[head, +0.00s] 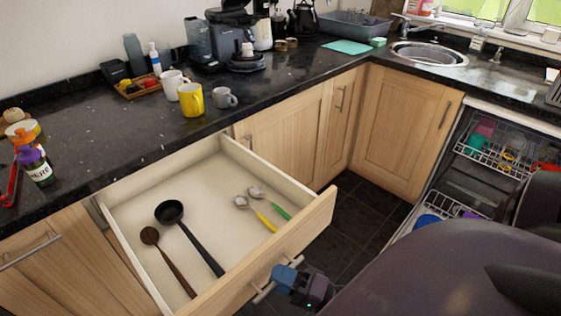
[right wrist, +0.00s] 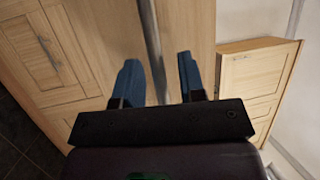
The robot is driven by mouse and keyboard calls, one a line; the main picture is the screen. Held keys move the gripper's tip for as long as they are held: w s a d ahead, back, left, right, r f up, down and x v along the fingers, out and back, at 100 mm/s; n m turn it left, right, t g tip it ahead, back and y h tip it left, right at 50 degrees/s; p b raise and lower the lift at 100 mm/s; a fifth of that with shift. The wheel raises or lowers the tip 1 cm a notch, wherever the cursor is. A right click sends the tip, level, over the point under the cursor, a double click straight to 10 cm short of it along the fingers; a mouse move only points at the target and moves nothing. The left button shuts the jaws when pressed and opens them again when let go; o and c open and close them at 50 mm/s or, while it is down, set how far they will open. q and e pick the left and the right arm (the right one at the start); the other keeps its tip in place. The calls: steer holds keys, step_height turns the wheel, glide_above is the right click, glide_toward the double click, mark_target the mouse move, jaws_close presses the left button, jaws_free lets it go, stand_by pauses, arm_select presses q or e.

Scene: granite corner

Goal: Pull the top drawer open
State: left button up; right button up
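The top drawer (head: 190,195) is pulled well out from under the black counter in the head view. A black ladle, a brown wooden spoon and two small spoons with yellow and green handles lie in it. Its bar handle (head: 262,294) is on the wooden front and also shows in the right wrist view (right wrist: 153,45). My right gripper (head: 283,277) is at this handle. In the right wrist view its blue fingers (right wrist: 158,80) stand apart, one on each side of the bar, with visible gaps. My left gripper is not in view.
The granite counter (head: 90,150) holds a yellow mug (head: 191,100), other mugs, a bottle and a coffee machine. An open dishwasher (head: 480,160) with racks is at the right. Dark tiled floor (head: 360,215) lies between it and the drawer. My own dark body fills the lower right.

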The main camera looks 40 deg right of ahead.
steer(key=v, duration=1)
steer(key=shift+s+d, duration=0.2)
steer(key=shift+s, duration=0.15)
steer(key=shift+f, duration=0.1)
stand_by(0.4)
